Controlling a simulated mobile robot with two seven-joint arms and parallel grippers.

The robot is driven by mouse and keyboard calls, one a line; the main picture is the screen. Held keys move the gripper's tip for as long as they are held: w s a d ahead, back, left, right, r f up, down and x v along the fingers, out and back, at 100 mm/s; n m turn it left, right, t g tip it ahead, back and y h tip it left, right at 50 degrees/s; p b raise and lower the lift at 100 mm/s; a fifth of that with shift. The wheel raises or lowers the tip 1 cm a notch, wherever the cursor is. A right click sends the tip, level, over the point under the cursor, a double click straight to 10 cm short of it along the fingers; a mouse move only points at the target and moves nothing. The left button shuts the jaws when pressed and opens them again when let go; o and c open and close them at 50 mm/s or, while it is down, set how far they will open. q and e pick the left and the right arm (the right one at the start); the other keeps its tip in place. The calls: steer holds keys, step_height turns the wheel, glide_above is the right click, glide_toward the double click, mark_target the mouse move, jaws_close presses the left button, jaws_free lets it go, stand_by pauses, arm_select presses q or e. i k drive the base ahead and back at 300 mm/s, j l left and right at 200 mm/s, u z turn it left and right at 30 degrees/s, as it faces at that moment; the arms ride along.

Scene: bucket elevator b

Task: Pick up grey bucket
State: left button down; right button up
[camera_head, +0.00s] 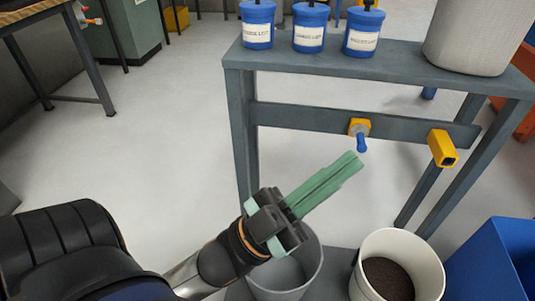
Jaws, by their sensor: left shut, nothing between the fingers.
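A grey bucket (310,277) stands low at the bottom centre, on a dark grey surface of the stand, partly hidden by my left gripper and arm. My left gripper (350,167) has long green fingers pressed together with nothing between them. In the picture its fingers point up and right, away from the bucket, and its body overlaps the bucket's upper left rim. I cannot tell whether it touches the bucket. A larger light grey container (470,35) stands on the top of the stand at the upper right. My right gripper is not in view.
A white bucket (433,272) of dark granules stands right of the grey one. A blue bin (480,268) is beyond it. The grey stand (400,62) carries several blue labelled canisters and, on its crossbar, a yellow-and-blue fitting (360,128) and a yellow block (442,148). Left floor is clear.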

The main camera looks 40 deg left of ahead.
mark_target(286, 279)
steer(key=k+j, duration=0.15)
steer(key=j, duration=0.15)
steer(key=k+j, duration=0.1)
steer(key=j, duration=0.2)
steer(key=k+j+z, duration=0.1)
steer(key=k+j, duration=0.1)
steer(key=j, duration=0.25)
steer(key=k+j, duration=0.1)
steer(key=j, duration=0.55)
steer(key=i+j, duration=0.1)
steer(key=j, duration=0.2)
